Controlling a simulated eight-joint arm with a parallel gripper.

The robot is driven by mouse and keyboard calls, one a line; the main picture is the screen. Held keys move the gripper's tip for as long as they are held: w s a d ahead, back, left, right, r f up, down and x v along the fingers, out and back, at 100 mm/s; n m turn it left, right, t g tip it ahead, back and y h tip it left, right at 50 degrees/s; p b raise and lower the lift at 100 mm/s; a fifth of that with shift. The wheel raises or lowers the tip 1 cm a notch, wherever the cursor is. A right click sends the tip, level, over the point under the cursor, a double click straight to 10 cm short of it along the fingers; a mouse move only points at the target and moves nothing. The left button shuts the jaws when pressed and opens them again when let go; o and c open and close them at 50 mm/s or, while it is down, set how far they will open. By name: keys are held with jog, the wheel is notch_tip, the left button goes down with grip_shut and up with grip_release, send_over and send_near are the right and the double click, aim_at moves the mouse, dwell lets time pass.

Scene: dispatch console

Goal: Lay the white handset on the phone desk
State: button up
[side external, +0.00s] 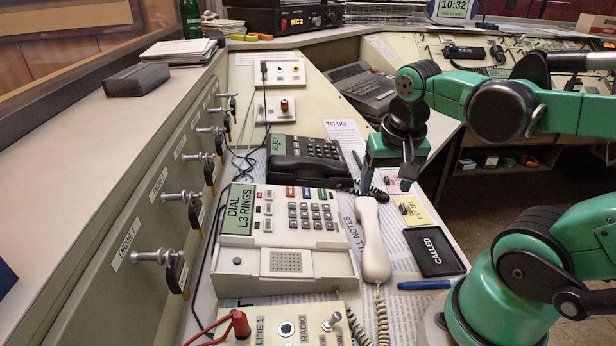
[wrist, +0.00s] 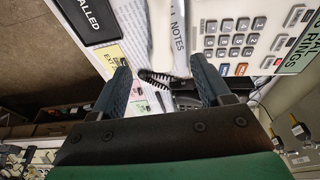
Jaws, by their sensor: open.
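The white handset (side external: 373,240) lies lengthwise on papers on the phone desk (side external: 441,209), just right of the white phone base (side external: 285,262). Its coiled cord runs from its near end toward the front. My gripper (side external: 388,188) is open and empty, pointing down by the handset's far end. In the wrist view my gripper (wrist: 162,72) has its two fingers wide apart, with the handset (wrist: 161,35) showing beyond and between them. I cannot tell the exact height of the fingertips above it.
A black phone (side external: 305,160) stands behind the white one. A black "CALLED" tray (side external: 434,251), a blue pen (side external: 424,285) and a yellow note (side external: 411,211) lie to the right. A radio panel (side external: 290,328) with a red plug is in front. Key switches line the left panel.

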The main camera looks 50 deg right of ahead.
jog(key=w+a+n+t+y, duration=0.2)
jog(key=w+a+n+t, duration=0.3)
jog(key=n, duration=0.4)
jog(key=w+a+r, duration=0.1)
jog(key=a, duration=0.1)
jog(key=shift+a, duration=0.4)
